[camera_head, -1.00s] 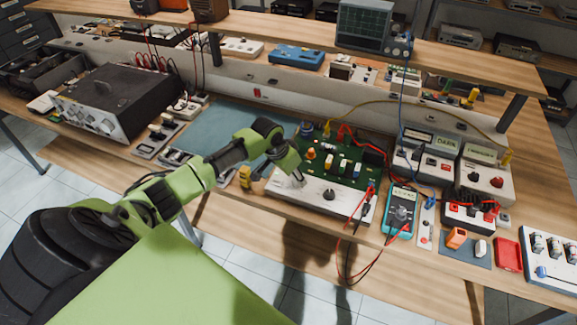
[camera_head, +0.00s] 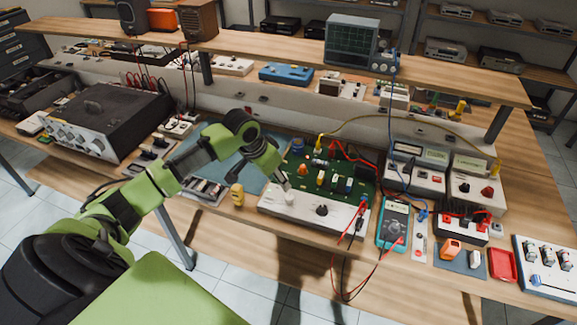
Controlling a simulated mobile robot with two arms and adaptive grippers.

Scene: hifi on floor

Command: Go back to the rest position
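My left arm comes in from the left with its wrist bent down. Its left gripper (camera_head: 285,186) is over the left part of the white front panel of the circuit board unit (camera_head: 272,208), near a white knob (camera_head: 291,199). The fingers are small and partly hidden by the wrist, so I cannot tell whether they are open or touching the knob. My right gripper is not in view.
A wooden bench (camera_head: 225,223) carries a green circuit board (camera_head: 318,176), a teal multimeter (camera_head: 393,224), a yellow object (camera_head: 237,195) and a dark amplifier (camera_head: 100,120). An oscilloscope (camera_head: 351,42) stands on the shelf above. Red and black leads hang over the front edge.

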